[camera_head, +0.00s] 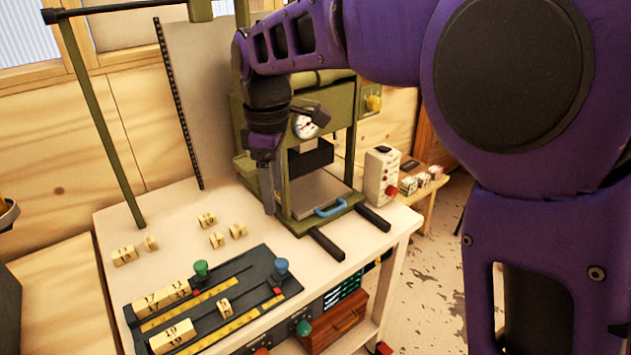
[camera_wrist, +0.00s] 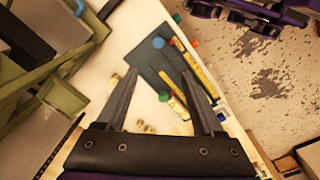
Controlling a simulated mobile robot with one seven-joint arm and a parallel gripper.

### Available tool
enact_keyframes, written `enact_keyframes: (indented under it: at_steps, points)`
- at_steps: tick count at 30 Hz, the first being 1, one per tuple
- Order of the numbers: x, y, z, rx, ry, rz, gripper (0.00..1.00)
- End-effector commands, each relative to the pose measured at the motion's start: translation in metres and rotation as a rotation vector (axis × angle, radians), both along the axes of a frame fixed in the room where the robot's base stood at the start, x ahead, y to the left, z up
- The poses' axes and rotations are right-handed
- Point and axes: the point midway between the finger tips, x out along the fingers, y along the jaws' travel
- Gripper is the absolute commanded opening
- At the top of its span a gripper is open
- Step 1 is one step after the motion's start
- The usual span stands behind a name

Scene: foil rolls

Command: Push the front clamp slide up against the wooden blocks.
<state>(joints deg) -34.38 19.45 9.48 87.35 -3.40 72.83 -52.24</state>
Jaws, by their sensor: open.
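The dark clamp tray (camera_head: 262,262) lies on the pale bench with two yellow-ruled tracks. In the nearer track, wooden blocks (camera_head: 172,338) sit at the left end and a small block stands farther along. The slide with the blue knob (camera_head: 281,266) is at its right end, clear of the blocks. In the farther track, the green-knobbed slide (camera_head: 201,270) is close to other wooden blocks (camera_head: 160,302). My gripper (camera_head: 269,208) hangs above the bench behind the tray, pointing down. In the wrist view its open, empty fingers (camera_wrist: 161,72) frame the tray, with the blue knob (camera_wrist: 158,42) between and beyond them.
A green press (camera_head: 290,205) with a gauge and blue handle stands close beside my gripper. Several loose blocks (camera_head: 215,240) lie on the bench behind the tray. A white box with a red button (camera_head: 381,175) stands right of the press. The bench ends just right of the tray.

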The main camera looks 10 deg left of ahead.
Motion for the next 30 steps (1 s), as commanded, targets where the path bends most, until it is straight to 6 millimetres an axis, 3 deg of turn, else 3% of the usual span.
enact_keyframes:
  at_steps: [8,21,30]
  points:
    - [0.001,0.000,-0.041,-0.010,0.013,-0.001,0.69]
    - [0.002,0.001,-0.137,-0.009,0.013,-0.002,0.69]
    - [0.004,0.001,-0.177,-0.007,0.009,-0.003,0.69]
